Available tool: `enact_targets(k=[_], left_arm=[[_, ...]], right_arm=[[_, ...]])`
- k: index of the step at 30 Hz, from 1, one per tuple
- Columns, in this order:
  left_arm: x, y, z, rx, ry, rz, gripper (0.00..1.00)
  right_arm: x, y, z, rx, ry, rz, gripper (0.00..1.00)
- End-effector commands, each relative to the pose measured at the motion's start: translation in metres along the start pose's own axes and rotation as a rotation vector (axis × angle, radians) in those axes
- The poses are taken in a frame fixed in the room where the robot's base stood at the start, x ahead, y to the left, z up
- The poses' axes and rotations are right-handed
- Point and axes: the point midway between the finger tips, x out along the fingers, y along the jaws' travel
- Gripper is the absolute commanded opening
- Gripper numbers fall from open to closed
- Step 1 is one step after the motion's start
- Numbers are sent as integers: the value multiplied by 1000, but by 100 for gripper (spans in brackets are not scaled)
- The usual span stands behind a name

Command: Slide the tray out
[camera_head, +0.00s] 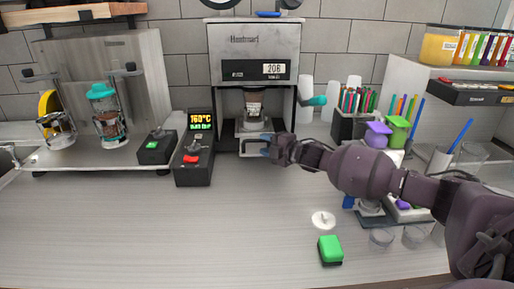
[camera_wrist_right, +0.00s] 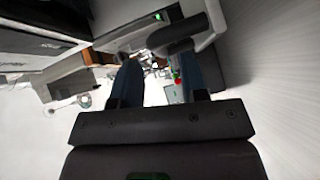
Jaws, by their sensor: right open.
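The cup sealer (camera_head: 252,42) is a grey and black machine against the back wall, with a display reading 208. My left gripper is out of view.
A temperature control box (camera_head: 194,158) stands left of the sealer, beside a smaller switch box (camera_head: 157,147). A pen holder (camera_head: 350,126) stands to the right. A green block (camera_head: 330,249) and a white disc (camera_head: 323,220) lie at front right. The counter's front left is clear.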

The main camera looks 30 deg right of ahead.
Motion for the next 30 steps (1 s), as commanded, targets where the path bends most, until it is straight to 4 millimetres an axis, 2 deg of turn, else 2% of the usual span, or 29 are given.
enact_targets(k=[1, 3, 9, 23, 26, 30], left_arm=[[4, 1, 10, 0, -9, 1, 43], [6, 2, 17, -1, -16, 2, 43], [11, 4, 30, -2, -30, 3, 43], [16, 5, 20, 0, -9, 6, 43], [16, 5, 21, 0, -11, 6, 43], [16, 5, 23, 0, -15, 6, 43]], right_arm=[[8, -5, 1, 0, 0, -3, 40], [15, -5, 1, 0, 0, -3, 40], [31, -3, 1, 0, 0, -2, 40], [38, 0, 0, 0, 0, -1, 40], [38, 0, 0, 0, 0, -1, 28], [38, 0, 0, 0, 0, -1, 6]])
